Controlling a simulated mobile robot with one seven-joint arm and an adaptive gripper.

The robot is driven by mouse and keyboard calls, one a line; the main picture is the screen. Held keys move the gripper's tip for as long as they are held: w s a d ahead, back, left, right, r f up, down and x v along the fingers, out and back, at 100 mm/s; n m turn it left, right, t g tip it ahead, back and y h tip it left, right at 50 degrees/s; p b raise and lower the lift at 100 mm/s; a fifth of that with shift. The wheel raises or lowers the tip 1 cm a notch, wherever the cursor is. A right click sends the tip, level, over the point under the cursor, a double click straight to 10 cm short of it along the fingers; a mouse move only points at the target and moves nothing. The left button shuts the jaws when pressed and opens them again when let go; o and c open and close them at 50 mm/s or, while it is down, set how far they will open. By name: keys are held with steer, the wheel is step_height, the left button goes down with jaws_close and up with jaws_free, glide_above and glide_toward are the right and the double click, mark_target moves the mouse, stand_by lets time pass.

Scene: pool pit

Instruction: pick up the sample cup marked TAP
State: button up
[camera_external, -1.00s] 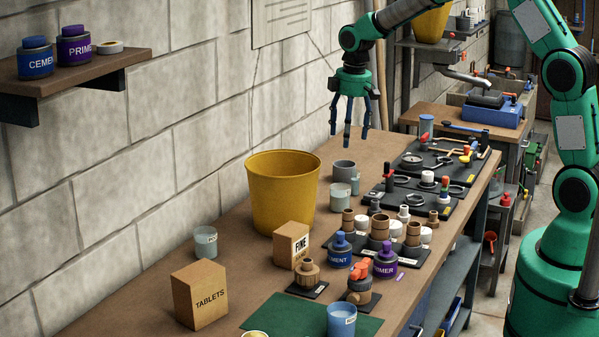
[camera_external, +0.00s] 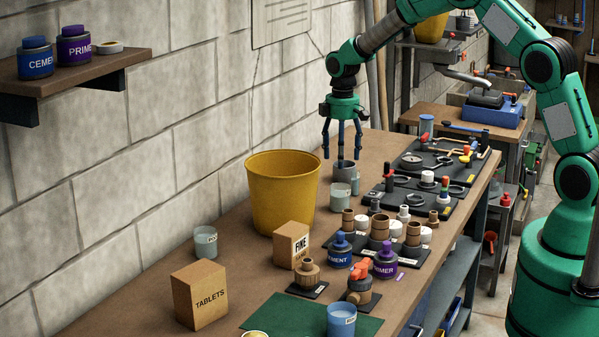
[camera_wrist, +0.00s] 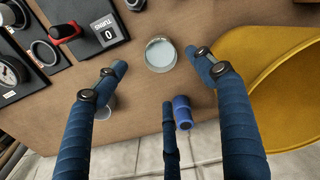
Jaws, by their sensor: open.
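My gripper (camera_external: 342,157) is open and empty, its blue fingers pointing down over the table near the wall. A grey cup (camera_external: 343,173) stands just below the fingertips, and a pale translucent cup (camera_external: 340,197) stands nearer the camera. In the wrist view, a round cup with pale contents (camera_wrist: 160,54) lies beyond the open fingers (camera_wrist: 155,75); a clear cup (camera_wrist: 106,107) is partly hidden by the left finger. A clear labelled cup (camera_external: 205,242) stands at left and a blue labelled cup (camera_external: 341,319) at front. I cannot read TAP on any cup.
A yellow bucket (camera_external: 282,195) stands close to my gripper. Black trays of fittings (camera_external: 412,203) lie at right. Bottles, pipe fittings and a TABLETS box (camera_external: 199,296) crowd the near table. Bare wood (camera_external: 250,262) shows between the left cup and the boxes.

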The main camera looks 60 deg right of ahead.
mark_target(340, 184)
steer(key=shift+f+b, duration=0.3)
steer(key=shift+f, duration=4)
steer(key=shift+f, duration=2.55)
steer(key=c, duration=1.4)
steer(key=shift+o, duration=0.2)
steer(key=shift+w, duration=0.1)
steer(key=shift+r, duration=0.75)
step_height(340, 184, up, 2)
steer(key=shift+r, duration=0.15)
steer(key=s+a, duration=0.1)
steer(key=s, duration=0.4)
steer(key=s+a, duration=0.2)
steer(key=s, duration=0.3)
steer(key=s+a+r, duration=0.1)
steer(key=s+a, duration=0.1)
steer(key=s, duration=0.3)
steer(key=shift+s+r, duration=0.1)
steer(key=shift+s, duration=0.05)
